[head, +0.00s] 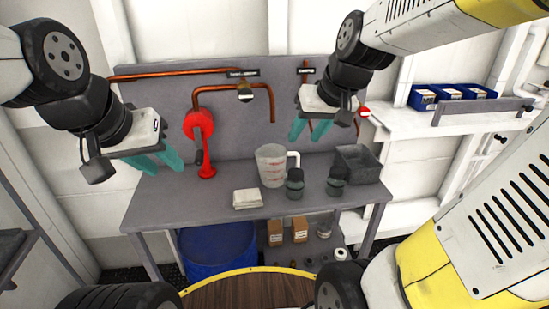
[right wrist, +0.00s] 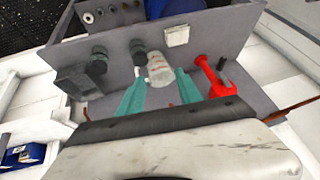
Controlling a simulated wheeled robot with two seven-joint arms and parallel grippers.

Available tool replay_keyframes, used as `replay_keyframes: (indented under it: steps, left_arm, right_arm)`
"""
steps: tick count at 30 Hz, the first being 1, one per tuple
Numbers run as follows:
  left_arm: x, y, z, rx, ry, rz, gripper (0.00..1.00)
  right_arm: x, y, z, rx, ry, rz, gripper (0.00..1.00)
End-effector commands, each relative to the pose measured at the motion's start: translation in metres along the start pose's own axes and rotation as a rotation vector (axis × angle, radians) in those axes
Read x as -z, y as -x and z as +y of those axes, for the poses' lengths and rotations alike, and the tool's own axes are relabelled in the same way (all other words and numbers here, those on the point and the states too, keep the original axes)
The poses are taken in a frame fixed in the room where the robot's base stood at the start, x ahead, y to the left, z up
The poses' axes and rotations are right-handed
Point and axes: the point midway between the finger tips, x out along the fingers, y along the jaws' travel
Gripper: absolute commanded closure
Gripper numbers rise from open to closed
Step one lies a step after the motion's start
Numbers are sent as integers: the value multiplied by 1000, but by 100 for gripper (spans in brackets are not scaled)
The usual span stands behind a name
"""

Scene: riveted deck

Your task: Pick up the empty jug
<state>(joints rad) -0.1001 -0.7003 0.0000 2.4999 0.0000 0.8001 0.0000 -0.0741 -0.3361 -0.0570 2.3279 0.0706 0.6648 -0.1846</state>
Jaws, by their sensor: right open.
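The jug (head: 271,166) is a clear, pale measuring jug with red markings and a white handle on its right side. It stands upright on the grey workbench (head: 160,204); no contents can be made out. It also shows in the right wrist view (right wrist: 160,71), beyond and between the fingers. My right gripper (head: 310,130) is open and empty, above and behind the jug to its right; its teal fingers show in the right wrist view (right wrist: 160,92). My left gripper (head: 158,162) hangs at the left, apart from the jug, its two teal fingers spread and empty.
Two dark-lidded jars (head: 294,184) stand close to the jug's right, with a dark grey bin (head: 362,163) beyond. A folded white cloth (head: 247,198) lies front left. A red horn-shaped fixture (head: 200,140) and copper pipes (head: 222,88) stand at the back. A blue tub (head: 215,250) is underneath.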

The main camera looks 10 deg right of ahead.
Motion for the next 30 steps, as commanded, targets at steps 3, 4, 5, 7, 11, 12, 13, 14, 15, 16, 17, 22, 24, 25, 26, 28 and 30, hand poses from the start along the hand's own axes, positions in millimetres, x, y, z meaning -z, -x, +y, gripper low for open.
replay_keyframes:
  steps: [3,4,5,7,11,12,13,14,15,16,17,22,24,25,26,28,30]
  left_arm:
    - [0,0,0,0,0,0,64]
    - [0,0,0,0,0,0,64]
    - [0,0,0,0,0,0,64]
    - [0,0,0,0,0,0,64]
    - [0,0,0,0,0,0,64]
    - [0,0,0,0,0,0,64]
    - [0,0,0,0,0,0,64]
    - [0,0,0,0,0,0,64]
    - [0,0,0,0,0,0,64]
    - [0,0,0,0,0,0,64]
    - [0,0,0,0,0,0,64]
    - [0,0,0,0,0,0,64]
    - [0,0,0,0,0,0,64]
    - [0,0,0,0,0,0,64]
    - [0,0,0,0,0,0,64]
    - [0,0,0,0,0,0,64]
    - [0,0,0,0,0,0,64]
  right_arm:
    - [34,-51,22,-5,18,-38,58]
    - [41,-64,28,-9,24,-44,58]
    - [48,-78,34,-12,31,-51,58]
    - [60,-110,50,-23,46,-66,58]
    - [73,-166,76,-47,76,-94,58]
    - [74,-181,84,-54,86,-102,58]
    - [75,-191,89,-60,91,-106,58]
    - [76,-200,93,-64,97,-111,58]
    - [76,-211,98,-69,103,-116,58]
    - [76,-217,101,-73,108,-119,58]
    - [76,-223,104,-76,113,-122,58]
    - [75,-244,112,-84,124,-130,58]
    - [74,-252,112,-83,123,-130,58]
    - [74,-256,112,-83,123,-130,58]
    - [73,-259,112,-83,123,-130,58]
    - [73,-266,113,-84,124,-129,58]
    - [73,-275,112,-83,124,-131,58]
